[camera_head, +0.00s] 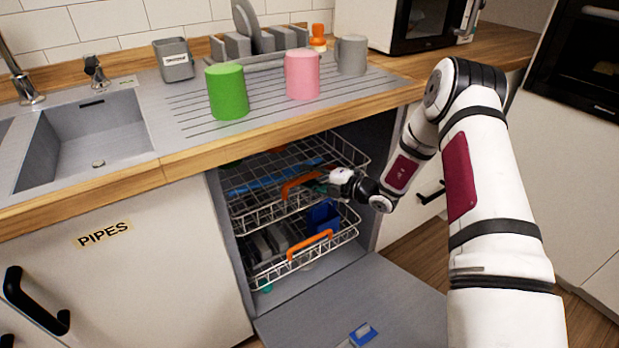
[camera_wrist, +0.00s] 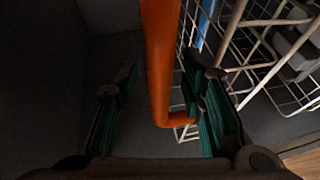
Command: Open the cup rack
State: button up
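The cup rack appears to be the upper wire rack (camera_head: 262,207) in the open cabinet below the counter, partly pulled out. It has an orange handle (camera_head: 297,184) on its front. My gripper (camera_head: 332,180) is at the right end of this handle. In the wrist view my gripper (camera_wrist: 160,110) is open, with its green-padded fingers apart. The orange handle (camera_wrist: 160,55) runs between them, nearer the right finger, with a gap to the left finger. Whether the right finger touches it is unclear.
A lower wire rack (camera_head: 345,232) with an orange handle (camera_head: 309,244) holds a blue item (camera_head: 322,215) and grey items. The cabinet door (camera_head: 390,300) lies folded down in front. Green (camera_head: 227,92), pink (camera_head: 302,75) and grey (camera_head: 351,55) cups stand on the counter above.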

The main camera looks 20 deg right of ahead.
grip_shut()
jog(key=shift+s, duration=0.15)
jog(key=s+d+p, duration=0.3)
jog(key=s+d, duration=0.1)
jog(key=s, duration=0.8)
jog(key=s+d+p, duration=0.4)
jog(key=s, duration=0.8)
jog(key=s+d+p, duration=0.3)
jog(key=s, duration=0.9)
jog(key=shift+d, duration=0.4)
jog(key=shift+s, duration=0.1)
grip_release()
jog(key=v, duration=1.2)
